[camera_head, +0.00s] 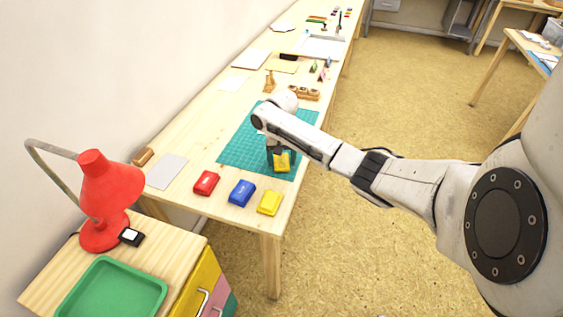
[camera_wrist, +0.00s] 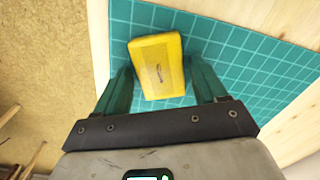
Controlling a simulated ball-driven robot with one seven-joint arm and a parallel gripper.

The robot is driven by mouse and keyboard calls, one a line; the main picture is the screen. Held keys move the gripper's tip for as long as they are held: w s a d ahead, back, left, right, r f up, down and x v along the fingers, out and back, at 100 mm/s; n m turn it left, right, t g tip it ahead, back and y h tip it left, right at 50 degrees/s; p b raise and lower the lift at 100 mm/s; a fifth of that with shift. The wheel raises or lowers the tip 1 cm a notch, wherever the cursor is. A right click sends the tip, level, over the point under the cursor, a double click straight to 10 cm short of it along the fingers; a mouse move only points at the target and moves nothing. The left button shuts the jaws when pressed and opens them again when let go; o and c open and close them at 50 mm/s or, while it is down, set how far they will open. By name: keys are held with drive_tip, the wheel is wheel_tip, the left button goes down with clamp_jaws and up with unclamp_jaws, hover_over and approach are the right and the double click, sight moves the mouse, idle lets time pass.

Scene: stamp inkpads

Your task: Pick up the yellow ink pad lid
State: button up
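The yellow ink pad lid (camera_head: 282,162) lies on the green cutting mat near the table's right edge. In the wrist view the lid (camera_wrist: 157,67) is a yellow block with a small dark mark, slightly tilted in the picture. My gripper (camera_head: 279,152) points down at the lid. In the wrist view its two fingers (camera_wrist: 161,75) stand apart on either side of the lid, with a narrow gap visible at the right. The gripper looks open. Its fingertips are partly hidden in the head view. Another yellow ink pad (camera_head: 270,202) sits on the bare wood in front of the mat.
A blue ink pad (camera_head: 242,193) and a red ink pad (camera_head: 206,183) stand left of the yellow pad. The green mat (camera_head: 240,150) is mostly clear. A red lamp (camera_head: 108,188) and a green tray (camera_head: 115,290) are on the near cabinet. Small wooden items (camera_head: 303,93) stand beyond the mat.

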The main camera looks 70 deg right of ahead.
drive_tip(key=c, duration=0.8)
drive_tip(key=shift+r, duration=0.15)
